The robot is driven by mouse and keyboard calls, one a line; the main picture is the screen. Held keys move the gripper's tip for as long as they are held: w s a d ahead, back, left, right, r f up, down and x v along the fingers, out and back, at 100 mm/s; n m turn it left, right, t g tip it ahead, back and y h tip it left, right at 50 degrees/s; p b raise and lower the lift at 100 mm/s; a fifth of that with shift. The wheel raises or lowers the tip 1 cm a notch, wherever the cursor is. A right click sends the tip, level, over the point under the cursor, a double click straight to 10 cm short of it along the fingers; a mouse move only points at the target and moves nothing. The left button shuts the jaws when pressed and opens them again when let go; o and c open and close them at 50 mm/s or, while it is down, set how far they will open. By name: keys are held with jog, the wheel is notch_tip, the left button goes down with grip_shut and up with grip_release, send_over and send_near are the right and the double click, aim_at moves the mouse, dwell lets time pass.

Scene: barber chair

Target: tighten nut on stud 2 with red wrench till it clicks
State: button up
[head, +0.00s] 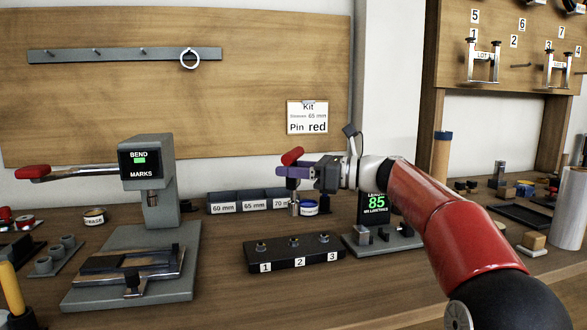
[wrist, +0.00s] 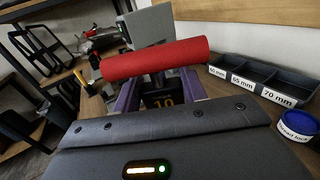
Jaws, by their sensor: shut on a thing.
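The red wrench (head: 292,156) is in my gripper (head: 289,172), its red grip sticking up above the purple fingers. In the wrist view the red grip (wrist: 155,58) lies crosswise over a dark body marked 10 between the fingers. A metal piece (head: 294,208) shows below the gripper; I cannot tell whether it is the wrench's lower end. The black stud block (head: 278,262) stands on the bench, below and apart from the gripper. Its studs are labelled 1, 2 and 3. Stud 2 (head: 297,242) is in the middle; its nut is too small to make out.
A display reading 85 (head: 376,205) stands right of the block, partly behind my arm. Bins (head: 223,207) marked 60, 65 and 70 mm and a blue-lidded tub (head: 308,208) are behind it. The bend press (head: 150,190) stands left. Bench in front of the block is clear.

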aim_at(295, 201)
jog(key=shift+f+b, duration=1.55)
jog(key=shift+f, duration=1.4)
jog(key=shift+r, duration=0.2)
jog(key=shift+p, duration=0.75)
jog(key=shift+f, duration=0.75)
jog(key=shift+f+b, duration=0.1)
jog(key=shift+b, duration=0.3)
jog(key=shift+s+m+t+h+b, duration=0.1)
jog(key=shift+m+t+h+b, duration=0.7)
jog(key=shift+m+t+b, duration=0.9)
jog(key=shift+m+t+h, duration=0.6)
jog(key=shift+t+h, duration=0.1)
jog(key=shift+t, duration=0.8)
jog(key=shift+b, duration=0.3)
